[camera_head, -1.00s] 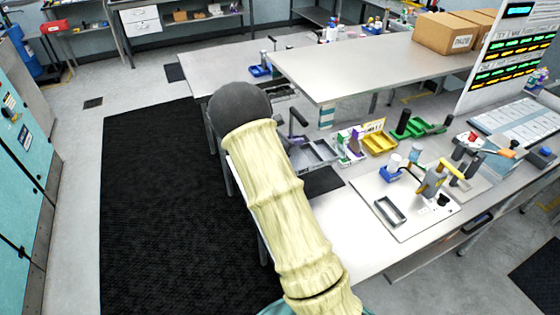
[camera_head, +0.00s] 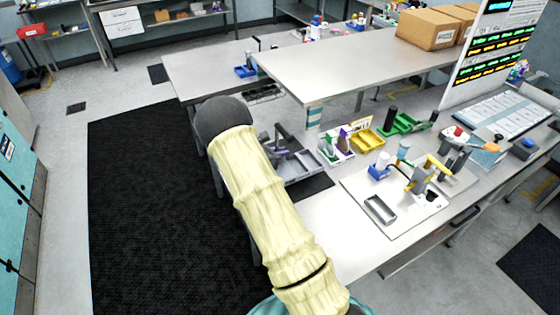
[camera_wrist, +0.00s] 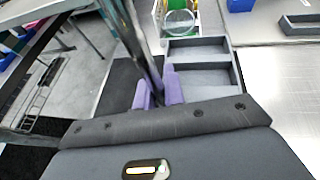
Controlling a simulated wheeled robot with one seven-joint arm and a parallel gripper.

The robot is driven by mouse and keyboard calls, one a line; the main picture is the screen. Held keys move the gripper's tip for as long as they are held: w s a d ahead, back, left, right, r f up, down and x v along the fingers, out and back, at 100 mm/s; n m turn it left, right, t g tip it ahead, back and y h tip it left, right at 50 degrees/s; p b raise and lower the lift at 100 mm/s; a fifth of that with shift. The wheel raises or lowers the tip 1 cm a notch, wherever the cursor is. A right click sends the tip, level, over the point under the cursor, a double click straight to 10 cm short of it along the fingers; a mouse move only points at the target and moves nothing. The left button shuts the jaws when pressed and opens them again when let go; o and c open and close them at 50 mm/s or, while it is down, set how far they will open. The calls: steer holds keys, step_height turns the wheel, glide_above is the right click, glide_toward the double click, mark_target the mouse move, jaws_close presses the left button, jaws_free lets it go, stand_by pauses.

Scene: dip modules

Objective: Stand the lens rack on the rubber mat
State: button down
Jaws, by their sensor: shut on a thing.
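My gripper (camera_wrist: 157,96) has two purple fingers shut on a dark, slim upright part, which I take to be the lens rack (camera_wrist: 147,65). In the head view the dark part (camera_head: 283,132) sticks up above the purple fingertips (camera_head: 280,153), over or beside the grey compartment tray. Its lower end is hidden, so I cannot tell whether it touches anything. A black rubber mat (camera_head: 316,187) lies flat on the bench in front of the grey tray, partly hidden by my arm. Its visible part is bare.
The grey tray (camera_head: 305,165) is close beside my gripper and shows in the wrist view (camera_wrist: 202,73). A white holder with bottles (camera_head: 336,146), a yellow bin (camera_head: 367,140) and a white board (camera_head: 405,215) with fixtures stand to the right. The bench front is clear.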

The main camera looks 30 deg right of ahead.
steer(key=shift+f, duration=0.1)
steer(key=shift+f+p, duration=0.5)
steer(key=shift+f, duration=1.5)
steer(key=shift+f, duration=0.1)
steer(key=c, duration=1.5)
jaws_free()
steer(key=shift+a, duration=0.1)
steer(key=b+v, duration=0.3)
steer(key=v, duration=0.9)
